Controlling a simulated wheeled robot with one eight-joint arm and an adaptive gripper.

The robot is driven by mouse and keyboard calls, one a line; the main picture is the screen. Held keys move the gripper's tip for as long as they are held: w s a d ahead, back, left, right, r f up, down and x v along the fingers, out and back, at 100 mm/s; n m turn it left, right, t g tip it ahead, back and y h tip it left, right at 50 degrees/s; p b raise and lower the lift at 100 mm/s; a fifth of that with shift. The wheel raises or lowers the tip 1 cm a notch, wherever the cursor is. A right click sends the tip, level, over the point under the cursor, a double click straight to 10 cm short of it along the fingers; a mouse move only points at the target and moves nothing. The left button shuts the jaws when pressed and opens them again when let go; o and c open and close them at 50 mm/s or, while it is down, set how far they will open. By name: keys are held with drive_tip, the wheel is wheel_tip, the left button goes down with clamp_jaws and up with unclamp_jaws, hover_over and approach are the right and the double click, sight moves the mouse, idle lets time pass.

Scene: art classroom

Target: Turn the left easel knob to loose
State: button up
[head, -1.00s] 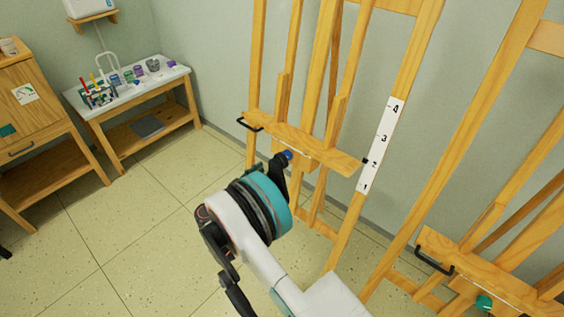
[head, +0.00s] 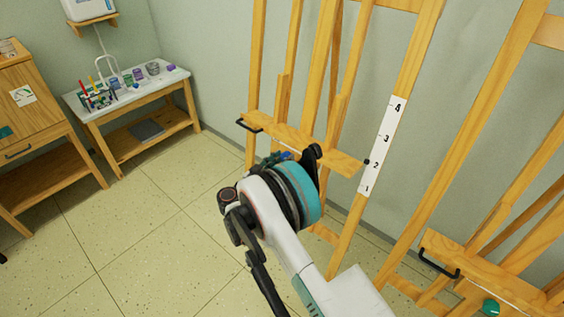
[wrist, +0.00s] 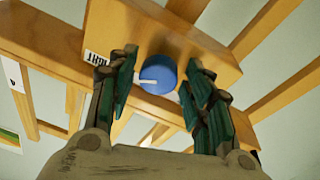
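The left easel's blue knob (wrist: 158,75) sits on the easel's wooden ledge block in the wrist view. Its white pointer line points left, toward a white label (wrist: 97,58) whose lettering is upside down and partly covered by a finger. My gripper (wrist: 161,63) is open, with one dark green finger on each side of the knob and the knob between the tips. I cannot tell whether either finger touches it. In the head view, the left easel's ledge (head: 335,162) shows, but my wrist hides most of the gripper and knob.
A second easel stands at the right, with its own ledge (head: 500,270) and a green knob (head: 490,307). A white-topped table (head: 118,97) with art supplies and a wooden cabinet (head: 28,100) stand at the left. The floor (head: 130,240) between is clear.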

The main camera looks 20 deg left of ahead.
drive_tip(key=c, duration=0.6)
drive_tip(key=shift+n, duration=0.5)
drive_tip(key=n+y, duration=0.1)
drive_tip(key=n, duration=0.7)
drive_tip(key=n+g+y, duration=0.1)
drive_tip(key=n, duration=0.7)
drive_tip(key=r+n+y, duration=0.1)
drive_tip(key=n+y, duration=0.1)
drive_tip(key=n, duration=0.6)
drive_tip(key=shift+d+n+g, duration=0.3)
drive_tip(key=o, duration=1.1)
